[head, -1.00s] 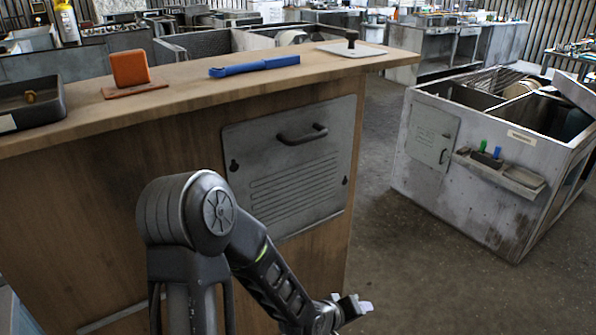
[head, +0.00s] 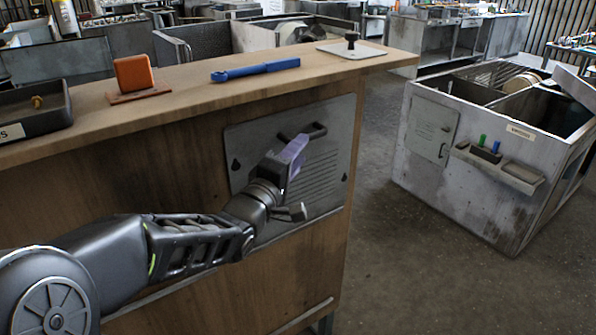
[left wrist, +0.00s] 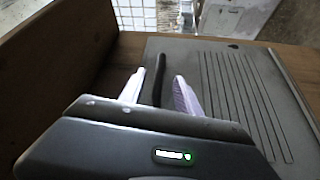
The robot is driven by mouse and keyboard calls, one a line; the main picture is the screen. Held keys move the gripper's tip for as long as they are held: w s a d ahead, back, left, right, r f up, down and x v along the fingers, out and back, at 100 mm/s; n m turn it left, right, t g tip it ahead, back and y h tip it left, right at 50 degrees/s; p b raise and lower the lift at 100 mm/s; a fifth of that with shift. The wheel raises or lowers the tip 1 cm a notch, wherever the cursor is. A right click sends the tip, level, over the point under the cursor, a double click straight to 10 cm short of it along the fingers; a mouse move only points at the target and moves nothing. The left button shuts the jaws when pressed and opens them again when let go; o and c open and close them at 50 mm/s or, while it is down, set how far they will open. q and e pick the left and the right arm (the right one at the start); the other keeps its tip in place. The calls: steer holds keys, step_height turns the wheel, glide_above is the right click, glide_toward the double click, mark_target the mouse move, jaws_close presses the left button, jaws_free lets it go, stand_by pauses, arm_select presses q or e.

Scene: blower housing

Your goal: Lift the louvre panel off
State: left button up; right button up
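The grey louvre panel (head: 322,188) sits flat on the front of the wooden cabinet (head: 150,165), with slanted slats and a dark keyhole-shaped mark near each side. Its dark bar handle (head: 318,130) is near the top, partly hidden by my left gripper (head: 290,155). My left gripper is in front of the panel at the handle. In the left wrist view its two pale fingers (left wrist: 158,88) stand apart, with the dark handle (left wrist: 159,75) showing between them and gaps at both sides. The panel also fills the right of that view (left wrist: 215,60). My right gripper is not in view.
On the cabinet top are a black tray (head: 35,112), an orange block (head: 132,72), a blue tool (head: 255,70) and a pale plate with a black knob (head: 350,50). A grey bin unit (head: 430,165) stands at the right, with clear floor (head: 390,270) between.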

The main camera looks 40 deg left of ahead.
arm_select(q)
steer(key=shift+x, duration=1)
steer(key=p+x, duration=0.2)
steer(key=x, duration=0.3)
steer(key=shift+w+a, duration=0.1)
steer(key=shift+a, duration=0.05)
jaws_close()
